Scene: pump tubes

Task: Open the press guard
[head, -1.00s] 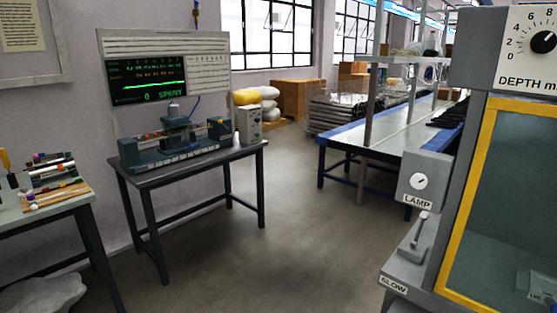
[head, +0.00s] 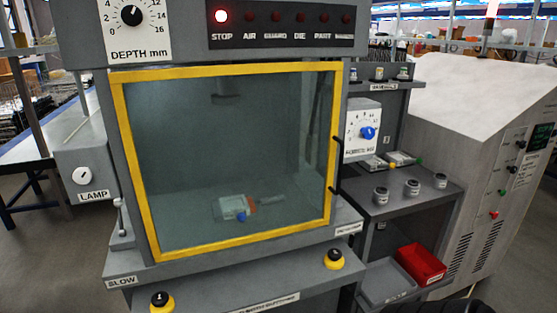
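The press guard (head: 232,74) is a clear panel in a yellow frame on the front of the grey press (head: 90,165). It looks closed over the press opening. A dark handle (head: 336,165) stands at its right edge. Behind the panel, a small light-coloured block with a blue knob (head: 236,208) lies on the press bed, and a dark ram (head: 226,88) hangs above. Neither gripper shows clearly in the head view, so their distance from the guard cannot be told.
Two yellow-and-black buttons (head: 161,301) and (head: 334,259) sit on the press front. To the right are a side stand (head: 420,200) with small jars, a red bin (head: 420,265) and a large pale cabinet (head: 480,110). A lever (head: 120,217) stands at left.

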